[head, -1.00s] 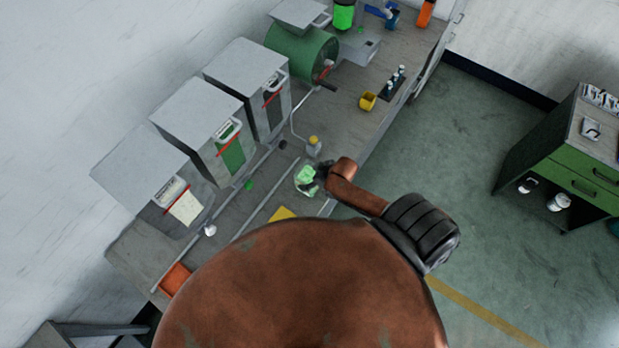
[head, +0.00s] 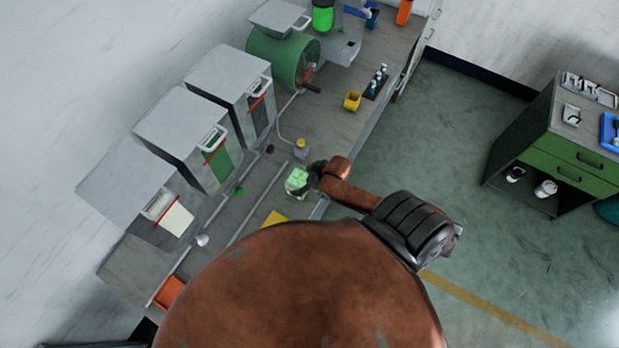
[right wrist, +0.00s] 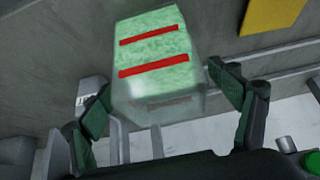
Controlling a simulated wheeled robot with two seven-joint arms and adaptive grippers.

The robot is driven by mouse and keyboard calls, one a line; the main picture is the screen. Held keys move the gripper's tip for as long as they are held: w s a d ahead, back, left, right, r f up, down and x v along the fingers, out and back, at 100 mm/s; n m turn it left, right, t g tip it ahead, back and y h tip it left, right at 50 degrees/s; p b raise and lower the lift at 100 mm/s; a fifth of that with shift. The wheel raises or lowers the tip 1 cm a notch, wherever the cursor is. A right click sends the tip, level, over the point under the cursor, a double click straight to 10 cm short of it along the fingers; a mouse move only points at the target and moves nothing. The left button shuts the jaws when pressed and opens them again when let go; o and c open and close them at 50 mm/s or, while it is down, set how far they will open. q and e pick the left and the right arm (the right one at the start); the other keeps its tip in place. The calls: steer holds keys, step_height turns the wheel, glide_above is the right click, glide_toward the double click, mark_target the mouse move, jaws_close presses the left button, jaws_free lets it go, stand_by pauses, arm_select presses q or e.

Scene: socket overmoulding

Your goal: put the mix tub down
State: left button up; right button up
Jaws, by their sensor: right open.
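The mix tub, a clear tub with green contents, shows on the bench (head: 232,218) in the head view (head: 296,181). In the right wrist view, two red lines cross it (right wrist: 155,60). My right gripper (head: 313,176) is just right of the tub in the head view. In the right wrist view the gripper (right wrist: 168,108) is open, with one finger on each side of the tub and a visible gap on both sides. The tub's underside is hidden, so I cannot tell exactly how it rests. My left gripper is not in view.
Grey bins with red-edged fronts (head: 217,150) line the wall side. A yellow pad (head: 274,219), a yellow-capped bottle (head: 301,147), a yellow cup (head: 352,101) and a green drum (head: 285,60) are on the bench. A green cabinet (head: 560,150) stands right, across open floor.

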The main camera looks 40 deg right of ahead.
steer(key=v, duration=0.9)
